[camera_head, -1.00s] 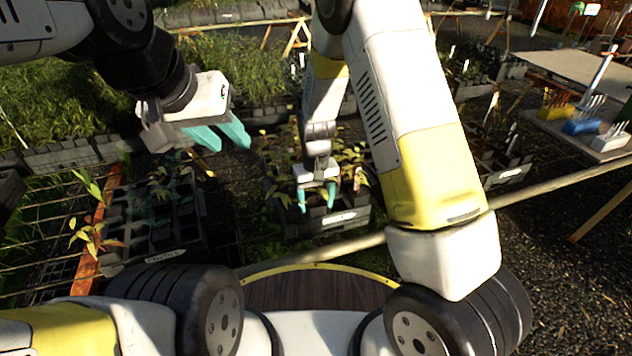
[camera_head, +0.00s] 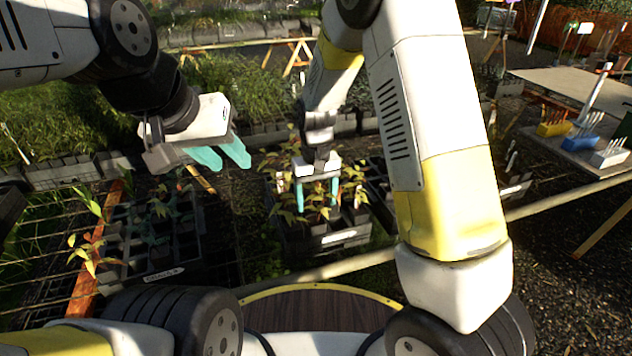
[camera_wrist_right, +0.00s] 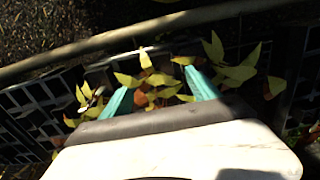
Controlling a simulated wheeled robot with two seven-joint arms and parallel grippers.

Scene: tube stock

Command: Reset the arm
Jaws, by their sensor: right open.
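My right gripper (camera_head: 317,196) points down over a dark tray of potted plants with green and reddish leaves. Its teal fingers are apart, with leaves showing between and around them. In the right wrist view, the open fingers (camera_wrist_right: 157,92) frame yellow-green leaves (camera_wrist_right: 150,78), and nothing is clamped between them. Whether the fingers touch any leaf I cannot tell. My left gripper (camera_head: 222,157) hangs at the left, above the gap between two trays. Its teal fingers show a gap and hold nothing.
The plant tray (camera_head: 338,239) has a white label on its front. Another dark tray (camera_head: 165,273) stands left, beside an orange wooden bar (camera_head: 88,275). A pale rail (camera_head: 570,198) crosses in front. At right, a table bears yellow (camera_head: 553,128), blue (camera_head: 580,140) and white racks (camera_head: 609,154).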

